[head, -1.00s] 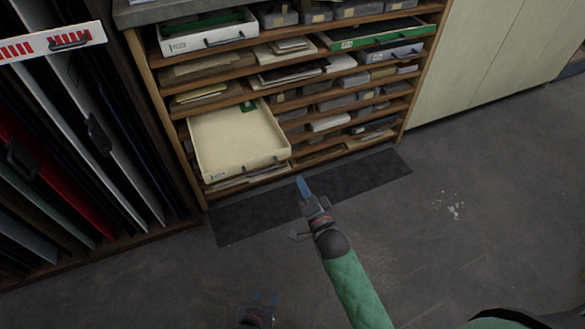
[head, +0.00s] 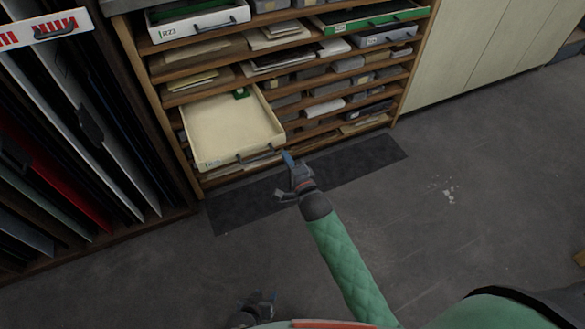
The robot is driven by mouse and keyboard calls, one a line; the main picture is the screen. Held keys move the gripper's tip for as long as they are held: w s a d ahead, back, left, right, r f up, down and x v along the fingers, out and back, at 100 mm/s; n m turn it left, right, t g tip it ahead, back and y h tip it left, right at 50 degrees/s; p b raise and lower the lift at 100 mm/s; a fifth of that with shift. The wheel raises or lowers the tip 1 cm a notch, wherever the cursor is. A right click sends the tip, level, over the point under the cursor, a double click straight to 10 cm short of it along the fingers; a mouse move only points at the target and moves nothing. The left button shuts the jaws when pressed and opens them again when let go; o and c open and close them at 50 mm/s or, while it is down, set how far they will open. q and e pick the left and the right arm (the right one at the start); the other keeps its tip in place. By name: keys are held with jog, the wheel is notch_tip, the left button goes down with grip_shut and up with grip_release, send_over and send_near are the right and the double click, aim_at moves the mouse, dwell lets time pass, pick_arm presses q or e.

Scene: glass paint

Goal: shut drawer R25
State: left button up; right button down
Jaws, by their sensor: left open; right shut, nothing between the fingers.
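A cream drawer, apparently R25 (head: 225,135), sticks out of the wooden shelf unit at lower left. Its label is too small to read surely. It has a dark handle (head: 254,153) on its front and a small green item (head: 241,94) inside at the back. My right gripper (head: 287,157) is shut and empty, just right of the drawer's front corner; I cannot tell whether it touches. My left gripper (head: 262,297) is open at the bottom edge, low and well away from the drawer.
A white drawer labelled R23 (head: 200,27) and a green-fronted drawer (head: 372,20) also stick out above. A rack of upright panels (head: 60,140) stands at left. A dark mat (head: 330,172) lies before the shelves; the grey floor at right is mostly free.

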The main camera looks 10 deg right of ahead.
aim_at(274, 137)
jog(key=x, duration=0.6)
jog(key=shift+w, duration=0.15)
pick_arm(q)
jog(key=shift+s+f, duration=0.1)
jog(key=shift+f, duration=0.05)
pick_arm(e)
jog(key=shift+w+a, duration=0.15)
jog(key=shift+w, duration=0.1)
jog(key=shift+w, duration=0.1)
